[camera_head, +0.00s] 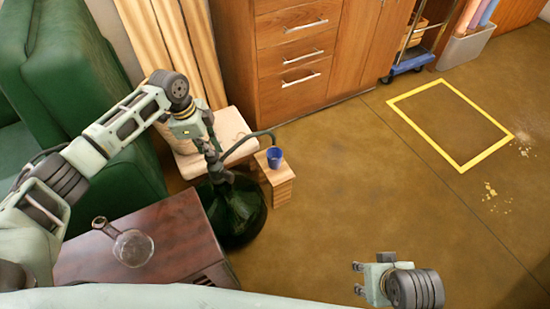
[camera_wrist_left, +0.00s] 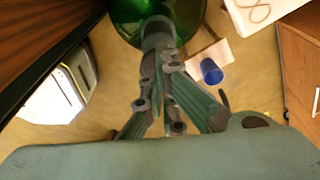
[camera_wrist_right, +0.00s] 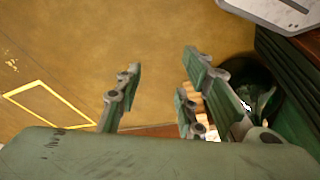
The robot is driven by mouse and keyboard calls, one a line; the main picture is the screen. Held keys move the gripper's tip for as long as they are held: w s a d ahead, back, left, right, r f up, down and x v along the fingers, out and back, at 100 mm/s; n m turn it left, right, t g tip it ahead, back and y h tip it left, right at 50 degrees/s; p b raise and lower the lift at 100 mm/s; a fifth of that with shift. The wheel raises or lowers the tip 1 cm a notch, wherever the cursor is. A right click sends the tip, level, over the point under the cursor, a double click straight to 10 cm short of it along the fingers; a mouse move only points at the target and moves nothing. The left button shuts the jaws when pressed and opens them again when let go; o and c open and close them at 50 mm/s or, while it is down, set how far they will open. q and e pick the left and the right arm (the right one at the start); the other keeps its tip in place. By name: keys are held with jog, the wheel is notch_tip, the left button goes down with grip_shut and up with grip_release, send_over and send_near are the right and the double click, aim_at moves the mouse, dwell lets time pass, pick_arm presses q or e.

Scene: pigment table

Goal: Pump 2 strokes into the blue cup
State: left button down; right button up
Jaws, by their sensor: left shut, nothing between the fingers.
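The blue cup (camera_head: 274,158) stands upright on a small wooden block stand (camera_head: 280,184); it also shows in the left wrist view (camera_wrist_left: 211,71). A big green glass bottle (camera_head: 243,208) stands on the floor left of the stand. A dark spout tube (camera_head: 245,140) arches from the bottle's top to the right, and its end appears above the cup. My left gripper (camera_head: 212,158) is shut and empty, pointing down at the bottle's top; contact with the pump is unclear. My right gripper (camera_head: 358,279) is far to the right, with its fingers apart and empty in the right wrist view (camera_wrist_right: 155,85).
A dark wooden table (camera_head: 185,225) with a round glass flask (camera_head: 132,247) is at lower left. A green armchair (camera_head: 60,75), a pale low table (camera_head: 228,125) and a wooden drawer cabinet (camera_head: 295,50) stand behind. The floor at right, with a yellow outline (camera_head: 433,143), is clear.

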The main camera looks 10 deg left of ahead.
pick_arm(q)
jog(key=shift+r+p, duration=0.35)
jog(key=shift+p, duration=0.1)
jog(key=shift+r+p, duration=0.6)
jog(key=shift+p, duration=0.05)
jog(key=shift+r+p, duration=0.3)
jog(key=shift+p, duration=0.05)
jog(key=shift+r, duration=0.1)
pick_arm(e)
notch_tip(320, 180, down, 12)
jog(key=shift+s+r+g, duration=0.2)
jog(key=shift+s+g, duration=0.15)
jog(key=shift+g, duration=0.05)
jog(key=shift+s, duration=0.2)
pick_arm(q)
jog(key=shift+f, duration=0.2)
pick_arm(e)
jog(key=shift+s, duration=0.1)
